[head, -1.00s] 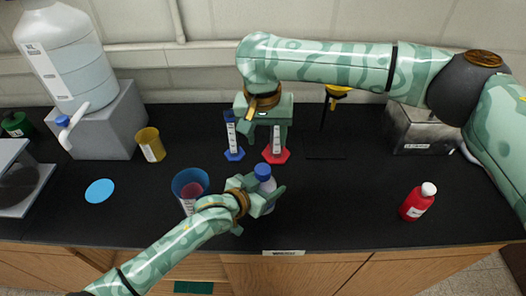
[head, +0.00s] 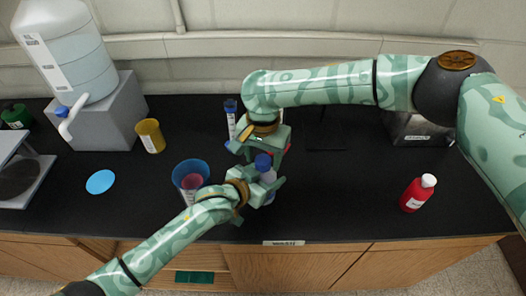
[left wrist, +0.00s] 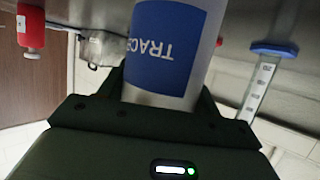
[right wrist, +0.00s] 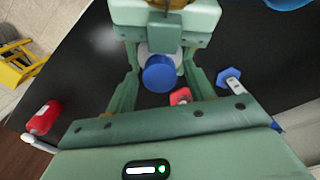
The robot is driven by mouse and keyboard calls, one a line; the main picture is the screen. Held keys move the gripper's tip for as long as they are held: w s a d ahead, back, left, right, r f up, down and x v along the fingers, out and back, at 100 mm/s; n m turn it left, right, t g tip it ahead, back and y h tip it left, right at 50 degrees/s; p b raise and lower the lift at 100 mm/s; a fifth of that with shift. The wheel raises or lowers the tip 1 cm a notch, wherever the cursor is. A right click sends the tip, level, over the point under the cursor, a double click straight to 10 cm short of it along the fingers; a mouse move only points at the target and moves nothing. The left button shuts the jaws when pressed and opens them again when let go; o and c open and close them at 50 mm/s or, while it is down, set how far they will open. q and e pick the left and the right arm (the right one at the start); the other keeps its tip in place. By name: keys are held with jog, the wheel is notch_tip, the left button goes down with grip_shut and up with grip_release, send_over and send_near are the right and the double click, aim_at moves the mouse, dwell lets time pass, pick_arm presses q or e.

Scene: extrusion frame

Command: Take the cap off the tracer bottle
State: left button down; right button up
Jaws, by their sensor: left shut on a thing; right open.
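The tracer bottle (head: 268,178) stands upright near the front middle of the bench, with its blue cap (head: 263,161) on top. In the left wrist view its blue label (left wrist: 165,45) reads "TRAC". My left gripper (head: 265,188) is shut around the bottle's body, below the cap. My right gripper (head: 264,148) is open, pointing down, just above and behind the cap in the head view. In the right wrist view the cap (right wrist: 158,73) shows between its two spread fingers, with no visible contact.
A blue cup (head: 190,172) with a pink cup inside stands left of my left gripper. Blue-based (head: 230,106) and red-based (right wrist: 180,96) cylinders stand behind, the red one mostly hidden in the head view. A red bottle (head: 415,195) stands right, with clear bench between.

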jog(key=shift+c, duration=0.2)
jog(key=c, duration=1)
jog(key=shift+o, duration=0.2)
jog(key=n, duration=0.3)
jog(key=shift+n, duration=0.3)
jog(key=o, duration=1.1)
jog(key=shift+r, duration=0.1)
